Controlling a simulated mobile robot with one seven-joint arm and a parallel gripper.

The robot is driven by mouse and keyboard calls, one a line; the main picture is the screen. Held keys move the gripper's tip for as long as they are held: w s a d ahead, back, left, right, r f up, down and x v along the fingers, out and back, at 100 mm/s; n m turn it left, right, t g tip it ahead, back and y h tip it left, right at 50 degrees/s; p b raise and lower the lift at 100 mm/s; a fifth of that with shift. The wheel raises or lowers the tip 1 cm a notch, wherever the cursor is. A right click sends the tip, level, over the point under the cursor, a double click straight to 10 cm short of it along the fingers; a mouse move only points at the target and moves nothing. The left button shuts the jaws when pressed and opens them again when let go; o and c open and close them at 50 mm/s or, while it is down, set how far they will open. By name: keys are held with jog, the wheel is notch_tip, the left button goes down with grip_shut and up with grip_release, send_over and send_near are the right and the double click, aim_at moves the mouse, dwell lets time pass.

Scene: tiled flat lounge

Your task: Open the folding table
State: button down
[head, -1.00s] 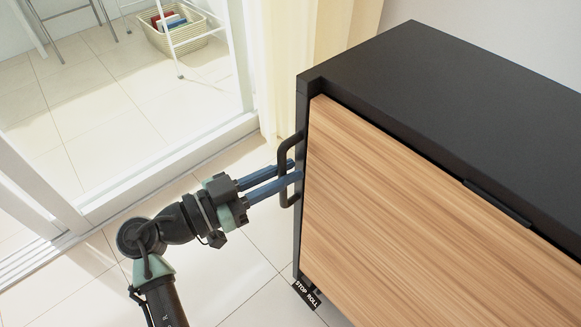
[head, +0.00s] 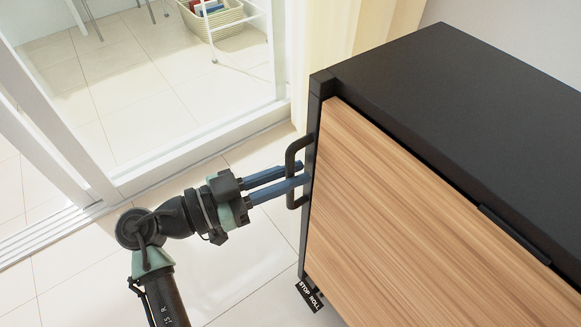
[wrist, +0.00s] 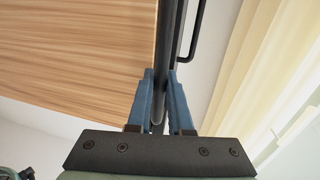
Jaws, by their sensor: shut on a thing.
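The folding table (head: 440,95) stands at the right of the head view. It has a black top and a light wood front panel (head: 400,210), which hangs upright. A black loop handle (head: 290,153) sits on its left edge. My gripper (head: 303,178) reaches in from the left, its blue fingers at the handle. In the wrist view my gripper (wrist: 161,76) has one finger on each side of a black bar (wrist: 161,82) and is shut on it. The wood panel (wrist: 75,45) fills the left of that view. The fingertips are partly hidden by the handle in the head view.
A black "STOP ROLL" tag (head: 309,296) is at the table's foot. A cream curtain (head: 325,50) hangs behind the table. A white sliding door frame (head: 190,142) stands at the left, with a basket (head: 215,20) beyond it. Tiled floor (head: 245,270) is clear below my arm.

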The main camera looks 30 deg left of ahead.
jog(key=shift+s+a+f, duration=0.1)
jog(key=shift+s+f, duration=0.05)
jog(key=shift+s, duration=0.1)
jog(key=c, duration=0.8)
grip_release()
jog(key=shift+c, duration=0.2)
jog(key=p+v, duration=0.3)
jog(key=v, duration=1)
jog(key=shift+p, duration=0.3)
